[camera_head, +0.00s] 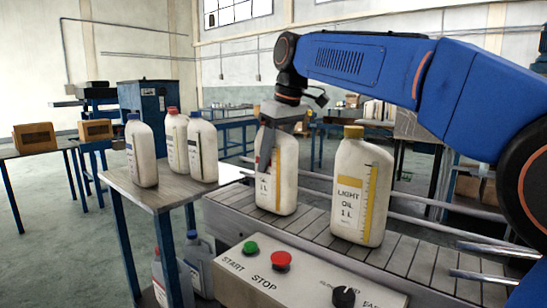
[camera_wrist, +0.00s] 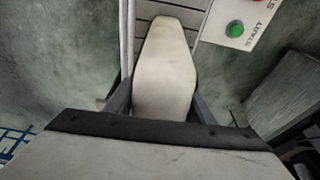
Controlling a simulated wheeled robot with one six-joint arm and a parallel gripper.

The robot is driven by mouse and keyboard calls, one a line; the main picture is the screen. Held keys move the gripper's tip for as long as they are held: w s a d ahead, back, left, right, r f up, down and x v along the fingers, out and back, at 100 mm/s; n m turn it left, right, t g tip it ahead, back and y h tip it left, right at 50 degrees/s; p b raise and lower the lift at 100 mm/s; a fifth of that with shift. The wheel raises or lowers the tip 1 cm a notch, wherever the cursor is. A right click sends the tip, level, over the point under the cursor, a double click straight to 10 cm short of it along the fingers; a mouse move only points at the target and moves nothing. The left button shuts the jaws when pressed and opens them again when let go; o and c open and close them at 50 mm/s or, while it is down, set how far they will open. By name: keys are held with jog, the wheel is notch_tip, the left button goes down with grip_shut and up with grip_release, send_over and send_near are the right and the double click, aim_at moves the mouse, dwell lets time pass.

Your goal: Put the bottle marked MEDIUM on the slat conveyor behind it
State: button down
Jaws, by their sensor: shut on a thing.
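My gripper (camera_head: 268,140) is shut on a white oil bottle (camera_head: 284,185) with a yellow side strip. In the wrist view my gripper (camera_wrist: 162,98) has a finger on each side of this bottle (camera_wrist: 165,62). The bottle is upright at the left end of the slat conveyor (camera_head: 315,222); I cannot tell whether its base touches the slats. Its label is mostly covered by a finger; only "1 L" reads clearly, so MEDIUM cannot be confirmed. The conveyor also shows in the wrist view (camera_wrist: 183,10).
A bottle marked LIGHT OIL (camera_head: 360,190) with a yellow cap stands right of the held one. Three white bottles, including a red-capped one (camera_head: 176,140), stand on a side table (camera_head: 150,197). A control box (camera_head: 310,278) with buttons is in front of the conveyor.

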jog(key=c, duration=0.8)
grip_release()
jog(key=shift+c, duration=0.2)
jog(key=v, duration=1.2)
